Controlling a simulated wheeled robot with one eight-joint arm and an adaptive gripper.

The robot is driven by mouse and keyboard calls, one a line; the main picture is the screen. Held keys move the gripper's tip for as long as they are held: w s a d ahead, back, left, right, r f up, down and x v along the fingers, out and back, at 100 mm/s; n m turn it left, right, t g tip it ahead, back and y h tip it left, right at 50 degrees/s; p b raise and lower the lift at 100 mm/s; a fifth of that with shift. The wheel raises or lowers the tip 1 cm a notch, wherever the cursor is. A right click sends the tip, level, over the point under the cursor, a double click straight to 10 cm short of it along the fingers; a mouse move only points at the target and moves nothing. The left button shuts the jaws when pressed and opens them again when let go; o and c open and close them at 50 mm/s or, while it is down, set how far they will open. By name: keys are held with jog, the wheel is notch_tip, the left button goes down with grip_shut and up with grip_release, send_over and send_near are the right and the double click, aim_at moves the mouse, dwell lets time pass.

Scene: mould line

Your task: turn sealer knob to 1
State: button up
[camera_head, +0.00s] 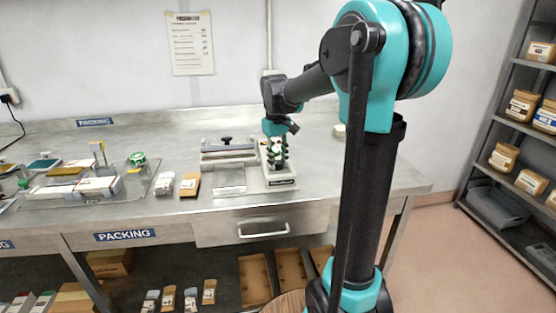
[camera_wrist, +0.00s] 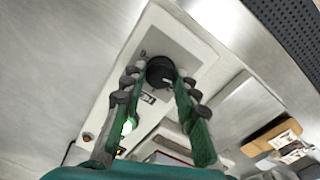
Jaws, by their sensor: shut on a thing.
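The sealer (camera_head: 228,166) stands on the steel bench, a pale machine with a dark bar and a light control panel on its right. Its panel (camera_wrist: 185,38) fills the middle of the wrist view. The round black sealer knob (camera_wrist: 160,72) sits on that panel, between my fingertips. My gripper (camera_wrist: 158,76) is shut on the knob, one green finger with dark pads on each side. In the head view my gripper (camera_head: 277,152) points down over the panel and hides the knob. The number the knob points at cannot be read.
Pouches (camera_head: 190,184) lie left of the sealer, beside a glass board (camera_head: 130,190) with a green tape roll (camera_head: 138,159). A drawer (camera_head: 262,228) is below the sealer. Shelves (camera_head: 510,120) with boxes stand at the right. The bench right of the panel is mostly clear.

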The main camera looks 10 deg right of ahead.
aim_at(277, 163)
jog(key=o, duration=1.2)
jog(key=shift+c, duration=0.2)
jog(key=shift+r, duration=0.1)
notch_tip(277, 163, up, 12)
jog(key=shift+a, duration=0.3)
jog(key=shift+s, duration=0.15)
